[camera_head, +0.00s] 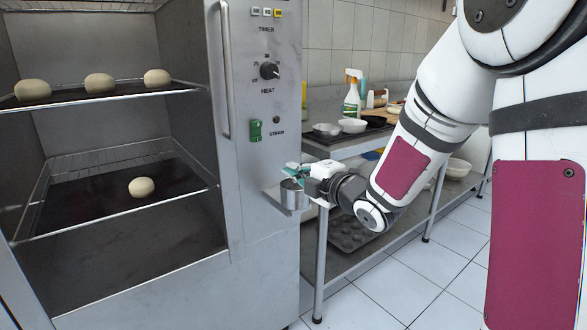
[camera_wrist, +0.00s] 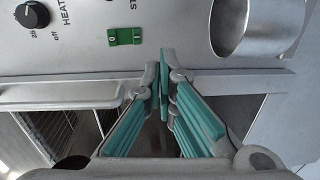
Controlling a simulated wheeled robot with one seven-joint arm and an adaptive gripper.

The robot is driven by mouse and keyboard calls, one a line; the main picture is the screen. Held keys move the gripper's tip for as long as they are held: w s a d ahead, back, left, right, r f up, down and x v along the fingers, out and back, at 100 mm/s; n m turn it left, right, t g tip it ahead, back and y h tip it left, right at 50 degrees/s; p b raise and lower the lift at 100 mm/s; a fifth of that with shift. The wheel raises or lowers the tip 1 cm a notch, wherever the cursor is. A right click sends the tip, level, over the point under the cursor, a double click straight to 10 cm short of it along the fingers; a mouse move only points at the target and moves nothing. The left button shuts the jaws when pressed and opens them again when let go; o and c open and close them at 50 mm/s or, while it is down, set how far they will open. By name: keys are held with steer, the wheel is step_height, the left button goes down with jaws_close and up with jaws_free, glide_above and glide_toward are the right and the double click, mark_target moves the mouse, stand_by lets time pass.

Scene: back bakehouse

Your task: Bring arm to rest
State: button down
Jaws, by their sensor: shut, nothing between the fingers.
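My arm reaches in from the right in the head view, bent at the elbow. My gripper (camera_head: 290,172) is at the oven's front panel, just above a small metal cup (camera_head: 293,196) on a bracket. In the wrist view my gripper (camera_wrist: 163,80) has its teal-padded fingers brought together at the tips, with nothing between them. The fingers point at the panel below the green switch (camera_wrist: 125,36). The metal cup (camera_wrist: 258,30) is to the right of the fingertips there. Whether the fingertips touch the panel cannot be told.
The oven (camera_head: 265,120) stands open at left. Its upper tray (camera_head: 120,92) holds three dough balls and its lower tray (camera_head: 100,207) one. A metal table (camera_head: 350,145) with bowls and a spray bottle (camera_head: 352,95) stands behind my arm. Tiled floor (camera_head: 440,265) is clear at lower right.

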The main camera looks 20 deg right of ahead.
steer(key=s+d+f+m+g+h, duration=0.15)
steer(key=s+m+g+h, duration=0.25)
steer(key=s+m, duration=0.4)
steer(key=s+d+m+g+h, duration=0.3)
steer(key=s+m+g+h, duration=0.15)
steer(key=s, duration=0.45)
steer(key=s+a+f+m+g+y, duration=0.1)
steer(key=s+a+m+g, duration=0.15)
steer(key=s, duration=0.75)
steer(key=s+a+f+m+g+y, duration=0.1)
steer(key=s+a+m+g, duration=0.2)
steer(key=s, duration=0.6)
steer(key=s+a+f+m+g+y, duration=0.15)
steer(key=s+m, duration=0.25)
steer(key=s, duration=0.6)
step_height(320, 180, up, 29)
steer(key=t+p, duration=0.3)
steer(key=p, duration=2.4)
steer(key=shift+w+d, duration=0.25)
steer(key=shift+d, duration=0.05)
